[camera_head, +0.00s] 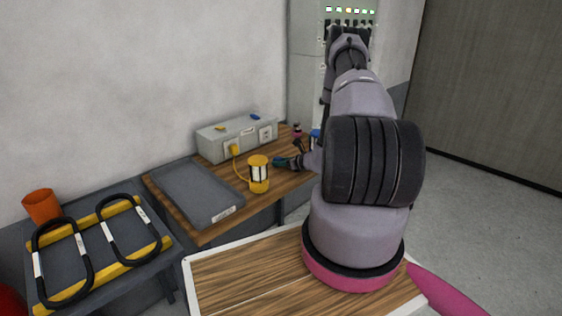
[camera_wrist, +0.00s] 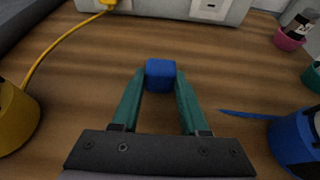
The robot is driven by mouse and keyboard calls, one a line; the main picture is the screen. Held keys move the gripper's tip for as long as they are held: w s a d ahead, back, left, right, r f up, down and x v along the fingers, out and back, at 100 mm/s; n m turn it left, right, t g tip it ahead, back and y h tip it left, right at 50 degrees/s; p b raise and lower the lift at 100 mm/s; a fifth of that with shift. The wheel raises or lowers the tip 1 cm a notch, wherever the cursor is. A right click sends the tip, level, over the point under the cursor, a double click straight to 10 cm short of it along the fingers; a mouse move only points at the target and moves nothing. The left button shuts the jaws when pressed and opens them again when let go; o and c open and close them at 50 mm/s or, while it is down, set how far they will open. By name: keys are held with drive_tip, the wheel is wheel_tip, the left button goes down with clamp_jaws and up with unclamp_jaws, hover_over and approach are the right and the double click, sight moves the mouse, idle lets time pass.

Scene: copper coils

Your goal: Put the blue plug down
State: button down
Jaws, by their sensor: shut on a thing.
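The blue plug (camera_wrist: 160,74) shows in the wrist view as a small blue block between the tips of my gripper's green fingers. My gripper (camera_wrist: 160,88) is shut on it, over the wooden bench top (camera_wrist: 85,95). I cannot tell whether the plug touches the wood. In the head view my gripper (camera_head: 288,162) is low over the bench, just right of the yellow lamp-like cylinder, and the plug is too small to make out there.
A grey socket box (camera_head: 238,138) stands at the back with a yellow plug and cord. The yellow cylinder (camera_head: 259,175) stands left of my gripper. A blue spool (camera_wrist: 298,140) with a blue cord is at right. A grey tray (camera_head: 195,192) lies left. Bare wood surrounds my fingers.

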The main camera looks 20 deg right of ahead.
drive_tip(key=shift+c, duration=2.1)
unclamp_jaws()
